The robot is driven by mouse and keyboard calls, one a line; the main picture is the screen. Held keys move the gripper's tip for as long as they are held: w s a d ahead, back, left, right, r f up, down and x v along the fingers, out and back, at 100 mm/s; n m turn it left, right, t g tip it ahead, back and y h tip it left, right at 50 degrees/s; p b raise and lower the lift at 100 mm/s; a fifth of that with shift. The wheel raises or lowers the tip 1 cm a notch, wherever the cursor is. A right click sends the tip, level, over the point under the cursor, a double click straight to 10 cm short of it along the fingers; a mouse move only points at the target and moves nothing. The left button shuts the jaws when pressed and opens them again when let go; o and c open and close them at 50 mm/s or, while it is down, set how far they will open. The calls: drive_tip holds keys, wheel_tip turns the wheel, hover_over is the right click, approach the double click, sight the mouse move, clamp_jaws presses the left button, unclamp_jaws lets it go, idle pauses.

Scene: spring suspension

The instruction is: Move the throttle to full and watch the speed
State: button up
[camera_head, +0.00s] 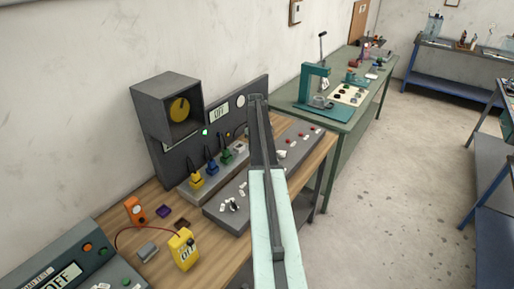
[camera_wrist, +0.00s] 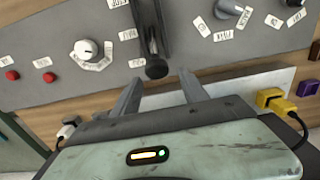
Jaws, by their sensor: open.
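In the wrist view, a dark lever (camera_wrist: 156,68) with a round black knob stands on a grey control panel (camera_wrist: 195,52), among small white labels too blurred to read surely; it looks like the throttle. My gripper (camera_wrist: 159,88) is open, its two fingers on either side just short of the knob, with nothing held. I cannot tell whether they touch it. In the head view, my arm hides the lever and the middle of the panel (camera_head: 227,217).
A white knob (camera_wrist: 86,49) and red buttons sit left of the lever in the wrist view; further knobs sit right. In the head view, a strip with coloured plugs (camera_head: 211,168) lies behind the panel. A yellow meter (camera_head: 183,250) stands on the wooden bench, front left.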

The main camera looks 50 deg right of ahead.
wheel_tip(320, 180, up, 8)
drive_tip(key=p, duration=0.8)
drive_tip(key=shift+f, duration=0.15)
drive_tip(key=w+a+f+b, duration=0.1)
drive_tip(key=a+f+b, duration=0.25)
drive_tip(key=a, duration=1.25)
drive_tip(key=a+f+b, duration=0.3)
drive_tip(key=a+b, duration=0.1)
drive_tip(key=a, duration=1.2)
drive_tip(key=s+a+f+b, duration=0.1)
drive_tip(key=s+a+f, duration=0.1)
drive_tip(key=a, duration=0.6)
drive_tip(key=s+a+f+m+b, duration=0.1)
drive_tip(key=s+a+f+b, duration=0.1)
drive_tip(key=s+a, duration=0.3)
drive_tip(key=s+a+f+b, duration=0.2)
drive_tip(key=s+a, duration=0.1)
drive_tip(key=a, duration=1)
drive_tip(key=shift+s+m, duration=0.3)
drive_tip(key=shift+m, duration=0.1)
